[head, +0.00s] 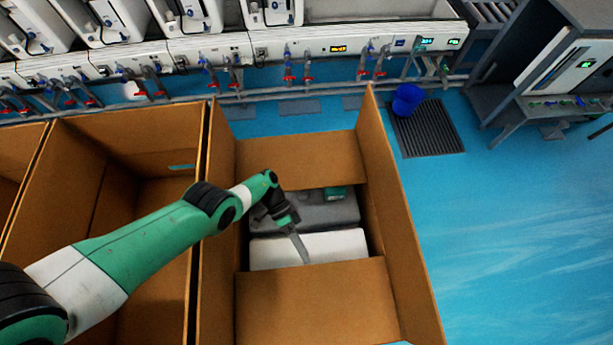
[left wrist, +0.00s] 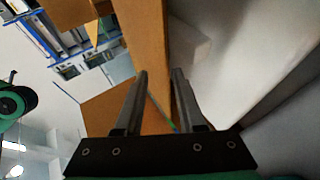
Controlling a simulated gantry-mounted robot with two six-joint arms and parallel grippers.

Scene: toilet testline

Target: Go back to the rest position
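My left arm reaches from the left into an open cardboard box (head: 320,305) in the head view. My left gripper (head: 304,258) is low in the box, over a white block-like item (head: 335,245). A grey item (head: 325,212) lies beside it. In the left wrist view the two fingers of my left gripper (left wrist: 160,78) stand apart with nothing between them. A brown cardboard panel (left wrist: 148,35) lies beyond the fingers, and a pale surface (left wrist: 235,50) fills the right side close by. My right gripper is not in view.
Another open cardboard box (head: 150,150) stands directly left of this one. A test bench with white units and red and blue valves (head: 300,70) runs along the back. A blue bucket (head: 407,99) stands on a dark mat (head: 430,130). The blue floor (head: 520,240) at right is clear.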

